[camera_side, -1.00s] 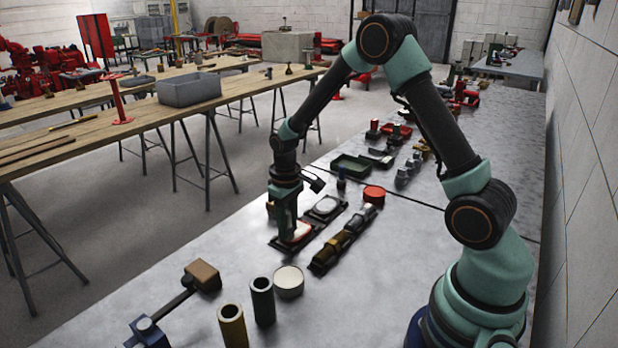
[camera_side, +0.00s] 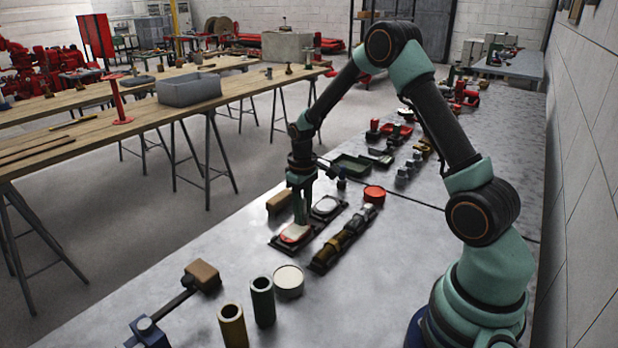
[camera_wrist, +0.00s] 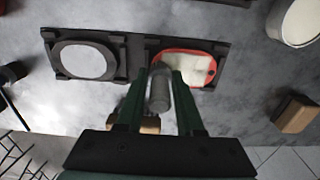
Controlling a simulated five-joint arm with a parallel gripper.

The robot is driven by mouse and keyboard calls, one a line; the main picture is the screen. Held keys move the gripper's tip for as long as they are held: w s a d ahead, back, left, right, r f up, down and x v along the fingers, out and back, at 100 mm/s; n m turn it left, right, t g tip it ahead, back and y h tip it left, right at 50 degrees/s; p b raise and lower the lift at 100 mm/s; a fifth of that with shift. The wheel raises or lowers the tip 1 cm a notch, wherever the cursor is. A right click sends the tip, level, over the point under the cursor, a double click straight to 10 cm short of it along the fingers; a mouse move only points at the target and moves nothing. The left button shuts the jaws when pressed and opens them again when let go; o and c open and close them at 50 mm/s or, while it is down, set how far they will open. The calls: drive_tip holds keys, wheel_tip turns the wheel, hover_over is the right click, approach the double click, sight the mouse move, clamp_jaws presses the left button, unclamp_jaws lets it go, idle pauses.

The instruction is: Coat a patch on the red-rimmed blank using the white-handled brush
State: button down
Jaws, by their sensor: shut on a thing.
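The red-rimmed blank (camera_side: 294,235), pale inside its red edge, sits in a dark holder on the grey bench; it also shows in the wrist view (camera_wrist: 196,68). My gripper (camera_side: 300,215) points down over it. In the wrist view my gripper (camera_wrist: 159,95) is shut on a light grey, cylindrical handle (camera_wrist: 158,92), apparently the brush. The brush's bristle end is hidden, so I cannot tell whether it touches the blank. A round pale blank (camera_wrist: 84,61) lies in the neighbouring dark holder, also seen in the side view (camera_side: 326,205).
A wooden block (camera_side: 279,202) stands just left of my gripper. A row of dark and brass fittings (camera_side: 342,240) lies right of the holders, with a red round tin (camera_side: 374,194) beyond. Two upright tubes (camera_side: 262,300) and a pale-topped tin (camera_side: 289,281) stand nearer the camera.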

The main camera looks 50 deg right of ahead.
drive_tip(key=shift+d, duration=0.5)
drive_tip(key=shift+a, duration=4.35)
wheel_tip(320, 180, up, 8)
drive_tip(key=shift+r, duration=0.1)
